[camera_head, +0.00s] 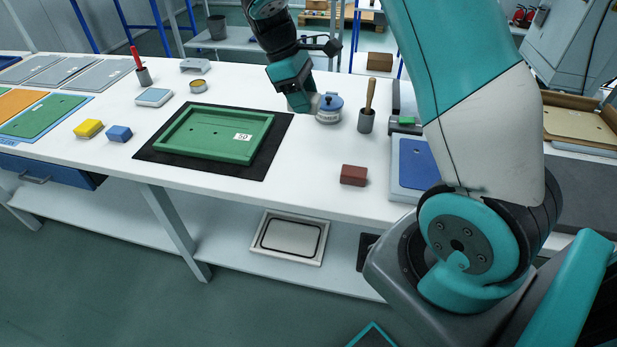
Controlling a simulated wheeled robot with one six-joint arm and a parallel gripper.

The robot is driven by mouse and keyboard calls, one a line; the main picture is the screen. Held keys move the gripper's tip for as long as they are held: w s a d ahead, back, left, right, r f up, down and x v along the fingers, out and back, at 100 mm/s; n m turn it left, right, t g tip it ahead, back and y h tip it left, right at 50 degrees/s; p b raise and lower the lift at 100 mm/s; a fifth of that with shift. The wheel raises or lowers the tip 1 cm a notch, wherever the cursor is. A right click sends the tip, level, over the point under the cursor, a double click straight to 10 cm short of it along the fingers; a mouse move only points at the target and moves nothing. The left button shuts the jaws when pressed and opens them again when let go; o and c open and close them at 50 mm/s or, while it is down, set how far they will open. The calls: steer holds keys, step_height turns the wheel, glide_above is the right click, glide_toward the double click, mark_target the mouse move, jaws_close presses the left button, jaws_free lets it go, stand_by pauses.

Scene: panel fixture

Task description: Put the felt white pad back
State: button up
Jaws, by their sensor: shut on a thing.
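My gripper (301,102) is at the back of the white table, beyond the green frame, pointing down. It is shut on a small pale thing that fits the felt white pad; the jaws and arm hide most of it, so its outline is unclear. The green frame (214,133), with a small white numbered label, lies on a black mat (279,141) left of and nearer than the gripper.
A yellow block (88,128) and a blue block (119,133) sit at the left, a brown block (353,175) near the front edge. A holder with a wooden handle (366,121) stands right of the tin. Bare tabletop lies between the mat and brown block.

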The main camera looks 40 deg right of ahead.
mark_target(311, 173)
steer(key=shift+s+d+r, duration=0.1)
steer(key=shift+r, duration=0.15)
step_height(311, 173, down, 19)
steer(key=shift+f, duration=0.2)
steer(key=shift+f, duration=0.15)
steer(key=o, duration=1)
steer(key=shift+c, duration=0.2)
